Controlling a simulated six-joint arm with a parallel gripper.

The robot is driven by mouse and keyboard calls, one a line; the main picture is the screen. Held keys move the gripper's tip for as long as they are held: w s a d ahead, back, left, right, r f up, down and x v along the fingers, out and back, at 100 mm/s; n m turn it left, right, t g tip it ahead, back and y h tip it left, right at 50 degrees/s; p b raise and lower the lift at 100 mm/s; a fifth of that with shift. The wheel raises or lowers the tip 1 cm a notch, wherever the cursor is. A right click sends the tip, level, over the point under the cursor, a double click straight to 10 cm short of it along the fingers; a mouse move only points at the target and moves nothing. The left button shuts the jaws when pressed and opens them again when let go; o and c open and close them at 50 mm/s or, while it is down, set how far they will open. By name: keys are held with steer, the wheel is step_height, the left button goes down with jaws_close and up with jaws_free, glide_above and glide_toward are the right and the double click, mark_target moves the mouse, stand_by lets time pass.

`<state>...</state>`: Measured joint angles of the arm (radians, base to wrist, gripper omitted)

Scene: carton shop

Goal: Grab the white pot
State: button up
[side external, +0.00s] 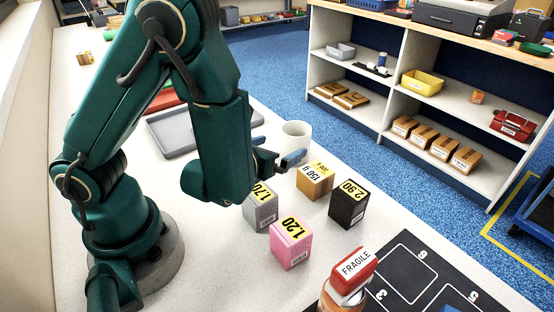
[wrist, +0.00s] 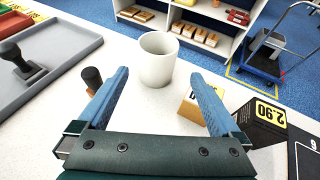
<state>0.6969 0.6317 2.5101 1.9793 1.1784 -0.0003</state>
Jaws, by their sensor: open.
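The white pot (side external: 296,136) stands upright on the white table beyond my gripper (side external: 278,160) in the side external view. In the wrist view the white pot (wrist: 158,62) is ahead of the two blue fingers, roughly centred between their tips. My gripper (wrist: 162,78) is open with nothing between the fingers, and the pot appears apart from them. In the side external view my gripper covers a little of the pot's lower part.
A tan box (side external: 315,181), a grey box (side external: 260,206), a black box (side external: 348,204) and a pink box (side external: 291,243) stand near my gripper. A dark-handled stamp (wrist: 92,78) is by the left finger. A grey tray (wrist: 50,62) lies further left.

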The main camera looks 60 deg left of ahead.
mark_target(290, 141)
steer(key=x, duration=0.6)
steer(key=shift+x, duration=2.6)
steer(key=shift+s+a+f, duration=0.15)
steer(key=shift+s, duration=0.05)
steer(key=c, duration=1.2)
